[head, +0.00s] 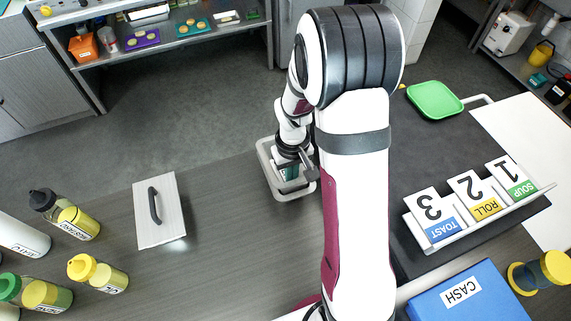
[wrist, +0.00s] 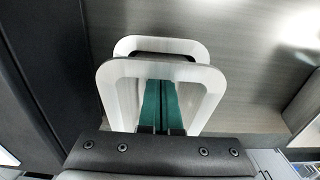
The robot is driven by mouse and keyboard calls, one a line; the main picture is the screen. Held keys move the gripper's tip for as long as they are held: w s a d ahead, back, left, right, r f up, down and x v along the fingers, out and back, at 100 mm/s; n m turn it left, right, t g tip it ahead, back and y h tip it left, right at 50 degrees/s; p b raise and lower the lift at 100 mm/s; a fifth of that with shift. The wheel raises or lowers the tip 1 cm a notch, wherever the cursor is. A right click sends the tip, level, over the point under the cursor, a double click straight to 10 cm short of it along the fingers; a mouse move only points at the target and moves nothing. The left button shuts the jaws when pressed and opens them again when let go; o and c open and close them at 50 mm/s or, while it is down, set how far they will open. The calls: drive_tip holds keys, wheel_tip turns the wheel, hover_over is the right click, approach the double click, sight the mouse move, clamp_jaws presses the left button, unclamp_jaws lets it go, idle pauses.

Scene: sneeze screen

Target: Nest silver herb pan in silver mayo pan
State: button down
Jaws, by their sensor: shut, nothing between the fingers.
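Pale grey rounded-rectangular rims, seemingly of a pan (head: 264,155), stand on the dark counter at the middle of the head view. My gripper (head: 290,173) is above or inside this rim, with its teal fingers shut and empty. In the wrist view the teal fingers (wrist: 160,100) lie together, framed by two pale loop-shaped rims, a nearer one (wrist: 104,85) and a farther one (wrist: 160,43). I cannot tell whether these are two nested pans, nor which is the herb or mayo pan. My arm hides part of the counter to the right.
A flat metal lid (head: 150,228) with a black handle lies to the left. Several bottles, among them a yellow-capped one (head: 97,272), stand farther left. Numbered signs (head: 468,200), a blue cash box (head: 470,295) and a green tray (head: 434,100) are at the right. The counter between lid and pan is clear.

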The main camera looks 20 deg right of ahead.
drive_tip(key=shift+w, duration=0.3)
idle(0.4)
drive_tip(key=shift+s+f, duration=0.1)
drive_tip(key=shift+f, duration=0.4)
idle(1.0)
drive_tip(key=shift+r, duration=2.6)
drive_tip(key=s+a+r+m, duration=0.2)
drive_tip(key=s+a+r, duration=0.1)
drive_tip(key=s, duration=0.4)
drive_tip(key=s+a+r+m+y, duration=0.1)
drive_tip(key=s+a+r, duration=0.2)
drive_tip(key=s+r, duration=0.2)
drive_tip(key=s+a+r+m, duration=0.2)
drive_tip(key=s+a+r, duration=0.1)
drive_tip(key=s, duration=0.6)
drive_tip(key=shift+s+a+r+m+y, duration=0.3)
drive_tip(key=shift+s+r+y, duration=0.1)
drive_tip(key=shift+r, duration=0.45)
